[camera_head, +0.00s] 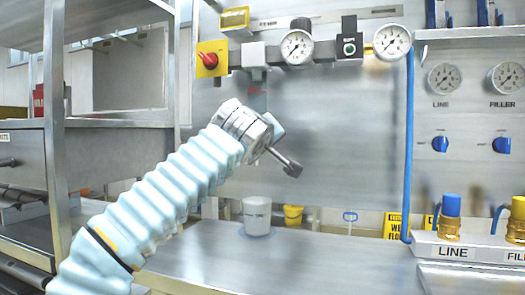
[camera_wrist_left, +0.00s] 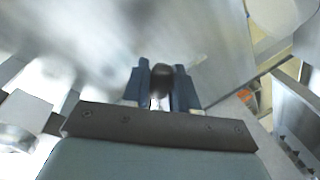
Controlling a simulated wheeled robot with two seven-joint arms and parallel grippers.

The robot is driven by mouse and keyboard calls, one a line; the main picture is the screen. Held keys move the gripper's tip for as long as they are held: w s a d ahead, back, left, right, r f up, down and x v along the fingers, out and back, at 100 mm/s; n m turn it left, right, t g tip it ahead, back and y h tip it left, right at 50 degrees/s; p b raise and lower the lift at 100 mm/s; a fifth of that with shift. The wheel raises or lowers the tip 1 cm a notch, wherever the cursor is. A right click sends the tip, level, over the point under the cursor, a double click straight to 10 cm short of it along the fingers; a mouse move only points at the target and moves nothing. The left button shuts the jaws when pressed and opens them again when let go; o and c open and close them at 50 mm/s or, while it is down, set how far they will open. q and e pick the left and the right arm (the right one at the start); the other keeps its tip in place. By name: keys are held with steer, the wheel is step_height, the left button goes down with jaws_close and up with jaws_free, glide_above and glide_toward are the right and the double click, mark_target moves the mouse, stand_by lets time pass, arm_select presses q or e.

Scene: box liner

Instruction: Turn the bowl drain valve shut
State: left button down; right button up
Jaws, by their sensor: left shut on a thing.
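My left arm reaches up from the lower left in the head view, to just below the grey filter block and its bowl (camera_head: 257,98) on the back panel. The wrist hides the bowl's lower end, so the drain valve is not clear there. In the left wrist view my left gripper (camera_wrist_left: 160,92) has its two dark blue fingers closed on a small dark knob-like part (camera_wrist_left: 160,78), which seems to be the drain valve. Its turn position cannot be told. My right gripper is in neither view.
A red knob on a yellow plate (camera_head: 208,60) and gauges (camera_head: 297,47) sit close above the arm. A white pot (camera_head: 257,215) and yellow bucket (camera_head: 293,215) stand below. A blue hose (camera_head: 408,150) runs down right. The bench top (camera_head: 300,265) is mostly clear.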

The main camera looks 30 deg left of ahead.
arm_select(q)
steer(key=r+n, duration=0.1)
steer(key=n, duration=0.1)
steer(key=d+r+n+h, duration=0.1)
steer(key=n, duration=0.1)
steer(key=shift+w+d+p, duration=0.15)
steer(key=shift+p, duration=0.25)
steer(key=shift+d+r+n+h+p, duration=0.1)
steer(key=shift+r+n+h+p, duration=0.35)
steer(key=shift+n, duration=0.6)
steer(key=shift+d+r+n+h+p, duration=0.1)
steer(key=shift+r+n+h, duration=0.15)
steer(key=shift+r+n, duration=0.55)
steer(key=shift+f+n, duration=0.2)
steer(key=shift+n, duration=0.05)
steer(key=c, duration=1)
jaws_free()
